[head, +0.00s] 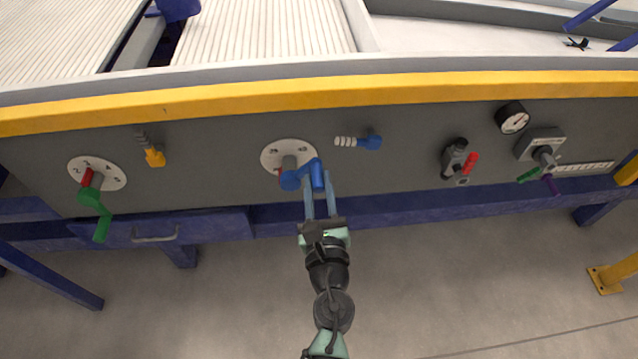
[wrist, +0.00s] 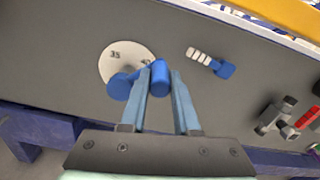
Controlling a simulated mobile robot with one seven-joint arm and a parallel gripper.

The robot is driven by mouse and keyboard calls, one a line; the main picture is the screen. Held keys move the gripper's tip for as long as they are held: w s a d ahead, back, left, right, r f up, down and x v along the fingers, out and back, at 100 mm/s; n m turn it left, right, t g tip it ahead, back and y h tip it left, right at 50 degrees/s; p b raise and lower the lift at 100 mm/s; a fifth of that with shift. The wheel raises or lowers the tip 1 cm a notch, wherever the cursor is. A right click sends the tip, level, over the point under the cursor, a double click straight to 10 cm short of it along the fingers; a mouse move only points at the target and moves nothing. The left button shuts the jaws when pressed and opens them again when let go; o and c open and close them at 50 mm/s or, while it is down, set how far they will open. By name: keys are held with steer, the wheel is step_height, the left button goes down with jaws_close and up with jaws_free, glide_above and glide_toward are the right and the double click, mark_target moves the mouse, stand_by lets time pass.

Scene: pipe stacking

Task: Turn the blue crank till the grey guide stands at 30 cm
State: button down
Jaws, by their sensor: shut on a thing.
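The blue crank (head: 299,177) sits on a round white dial (head: 271,155) on the grey front panel. Its upright grip shows in the wrist view (wrist: 160,77), between the fingers. My gripper (head: 318,186) is shut on this grip, its fingers reaching up from below. In the wrist view, the dial (wrist: 116,62) shows 35 and what looks like 40. The crank hides part of the dial, and a small red mark shows beside its hub. Grey rails border the white slatted bed, such as one rail (head: 361,25); I cannot tell which is the guide.
A green crank (head: 92,201) on another dial is at the left, beside a yellow lever (head: 154,157). A blue-and-white lever (head: 370,140) is close right of the blue crank. A red-handled switch (head: 468,164) and a gauge (head: 513,118) are farther right. A yellow rail (head: 230,97) runs above.

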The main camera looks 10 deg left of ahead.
steer(key=c, duration=0.6)
jaws_free()
steer(key=shift+c, duration=0.2)
steer(key=b+v, duration=0.1)
steer(key=v, duration=1.2)
